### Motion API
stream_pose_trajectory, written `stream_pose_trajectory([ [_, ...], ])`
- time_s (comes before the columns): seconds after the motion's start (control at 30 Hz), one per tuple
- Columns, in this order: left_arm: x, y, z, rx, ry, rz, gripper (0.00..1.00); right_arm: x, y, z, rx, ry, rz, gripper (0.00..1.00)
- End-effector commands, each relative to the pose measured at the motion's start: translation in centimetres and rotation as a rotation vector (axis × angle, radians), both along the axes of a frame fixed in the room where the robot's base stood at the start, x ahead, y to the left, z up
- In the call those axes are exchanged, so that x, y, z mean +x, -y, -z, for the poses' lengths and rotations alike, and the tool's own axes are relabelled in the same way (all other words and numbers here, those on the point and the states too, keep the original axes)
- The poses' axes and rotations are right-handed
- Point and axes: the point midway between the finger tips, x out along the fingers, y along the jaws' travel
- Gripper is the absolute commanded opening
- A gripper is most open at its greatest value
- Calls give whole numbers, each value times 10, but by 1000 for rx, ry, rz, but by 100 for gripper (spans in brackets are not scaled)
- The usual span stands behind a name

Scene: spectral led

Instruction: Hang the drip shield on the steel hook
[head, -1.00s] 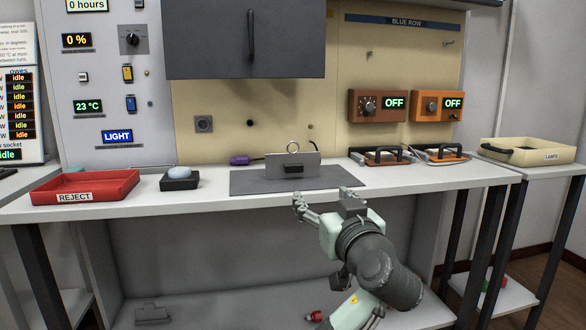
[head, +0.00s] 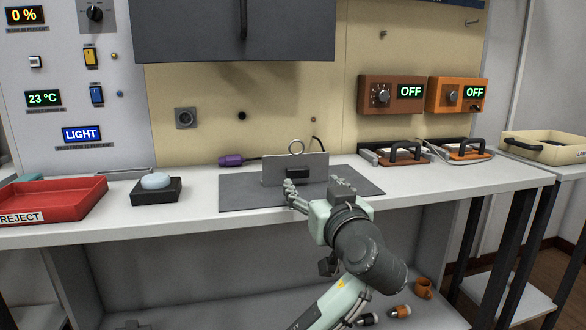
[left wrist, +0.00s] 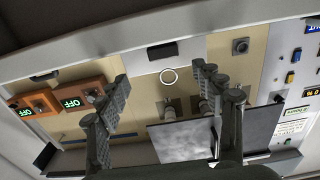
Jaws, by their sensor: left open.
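The drip shield, which I take to be the upright grey plate (head: 270,170) with a ring on its top edge and a dark block on its front, stands on the dark mat (head: 237,192). Its ring also shows between the fingers in the left wrist view (left wrist: 169,76). My left gripper (head: 316,192) is open and empty just in front of the shield; contact cannot be told. Its spread fingers show in the left wrist view (left wrist: 163,105). A small metal hook (head: 472,22) is on the tan panel at upper right; I cannot tell if it is the steel hook. My right gripper is not in view.
A red reject tray (head: 55,205) and a dark box with a pale blue dome (head: 157,190) are on the left bench. A purple-handled item (head: 231,160) lies behind the mat. A dark cabinet (head: 290,35) overhangs the bench.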

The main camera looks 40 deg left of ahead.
Motion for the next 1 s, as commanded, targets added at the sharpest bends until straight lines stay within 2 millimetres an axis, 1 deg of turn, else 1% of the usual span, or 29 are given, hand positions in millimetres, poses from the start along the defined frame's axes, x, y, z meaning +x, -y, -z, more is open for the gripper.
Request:
stream_pose_trajectory([
  [0.27,18,-25,-2,4,0,-2,67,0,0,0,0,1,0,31],
  [0.43,31,-48,-4,6,0,-4,67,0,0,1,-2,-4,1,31],
  [0.53,40,-56,-4,4,0,-2,67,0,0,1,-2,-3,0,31],
  [0.67,45,-62,-3,1,1,0,67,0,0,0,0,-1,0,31],
  [0.87,45,-61,-3,0,0,0,67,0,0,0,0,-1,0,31],
  [1.0,45,-61,-3,0,0,0,50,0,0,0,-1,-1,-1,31],
])
